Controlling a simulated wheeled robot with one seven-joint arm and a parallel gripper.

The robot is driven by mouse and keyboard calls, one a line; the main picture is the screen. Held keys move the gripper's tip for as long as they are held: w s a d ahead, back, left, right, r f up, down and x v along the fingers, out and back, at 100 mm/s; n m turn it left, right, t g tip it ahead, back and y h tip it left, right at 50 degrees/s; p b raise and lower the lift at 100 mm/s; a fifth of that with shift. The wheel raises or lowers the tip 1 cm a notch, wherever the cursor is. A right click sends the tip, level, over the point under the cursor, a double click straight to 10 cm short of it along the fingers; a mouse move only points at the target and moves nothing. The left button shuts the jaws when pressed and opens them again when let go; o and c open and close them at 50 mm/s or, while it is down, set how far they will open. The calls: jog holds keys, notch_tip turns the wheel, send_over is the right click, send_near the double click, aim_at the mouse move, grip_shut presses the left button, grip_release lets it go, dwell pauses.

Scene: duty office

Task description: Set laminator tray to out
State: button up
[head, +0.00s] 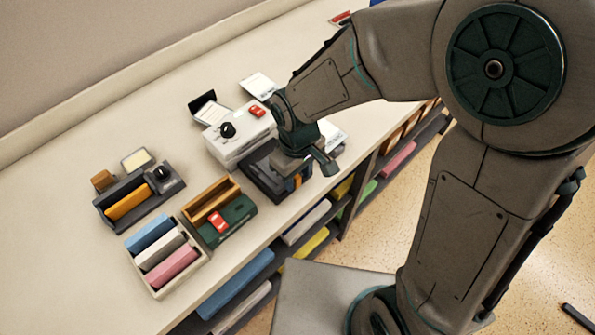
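A white machine (236,146) with a black knob (228,130) and a red switch (257,111) stands on the counter, and it may be the laminator. A dark tray-like part (262,177) lies at its front side, toward the counter edge. My gripper (311,168) is low over the right end of this dark part, beside the white machine. It hides part of both. An orange piece (296,182) shows just below the gripper. I cannot tell whether the gripper touches the dark part, or whether its fingers are open or shut.
Left on the counter (60,257) are a dark device (140,205) with an orange block, a wood-and-green box (228,220) with a red part, and a pale tray (190,278) with coloured blocks. Shelves with coloured items lie below the front edge. The counter's back left is bare.

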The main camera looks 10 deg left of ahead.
notch_tip(320, 180, up, 14)
jog(key=shift+b, duration=0.3)
jog(key=shift+f, duration=0.1)
dwell(0.6)
